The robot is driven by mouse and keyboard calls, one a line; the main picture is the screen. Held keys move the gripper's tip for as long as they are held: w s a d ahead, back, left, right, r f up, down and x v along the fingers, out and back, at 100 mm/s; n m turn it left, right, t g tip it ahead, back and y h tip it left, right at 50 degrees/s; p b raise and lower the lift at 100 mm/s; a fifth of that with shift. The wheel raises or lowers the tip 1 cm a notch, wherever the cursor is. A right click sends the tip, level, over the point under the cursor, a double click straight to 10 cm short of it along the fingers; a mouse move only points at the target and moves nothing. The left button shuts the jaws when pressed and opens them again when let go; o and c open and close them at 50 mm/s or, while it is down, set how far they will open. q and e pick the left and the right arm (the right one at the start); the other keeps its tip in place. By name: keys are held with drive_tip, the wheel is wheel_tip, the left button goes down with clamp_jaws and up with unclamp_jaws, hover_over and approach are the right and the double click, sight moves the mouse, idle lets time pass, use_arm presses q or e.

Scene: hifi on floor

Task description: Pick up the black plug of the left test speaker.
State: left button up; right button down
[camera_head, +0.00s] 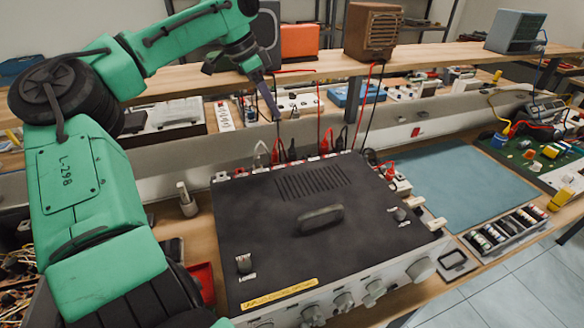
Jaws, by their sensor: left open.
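A large amplifier (255,215) with a black top and a handle stands on the workbench. Red, black and pale plugs are crowded along its rear edge, including a dark plug (292,150) near the middle. I cannot tell for sure which black plug belongs to the left speaker. A dark speaker (269,32) stands on the shelf, partly behind my arm. My left gripper (274,112) is above and behind the amplifier's rear edge, pointing down near the cables. It is open, with nothing visible in it. My right gripper is not in view.
A wooden speaker (373,32), an orange case (299,41) and a blue-grey box (513,31) stand on the shelf (440,51). Red and black cables hang from it. A blue mat (465,185) gives free room at right.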

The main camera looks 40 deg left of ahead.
sight(292, 149)
use_arm(q)
drive_tip(key=x, duration=0.9)
drive_tip(key=p+x, duration=0.1)
drive_tip(key=x, duration=0.3)
drive_tip(key=shift+s+d+f, duration=0.25)
drive_tip(key=shift+s+f, duration=0.05)
drive_tip(key=shift+f, duration=0.05)
drive_tip(key=shift+w+f, duration=0.2)
drive_tip(key=shift+f, duration=0.05)
drive_tip(key=shift+r, duration=0.1)
clamp_jaws()
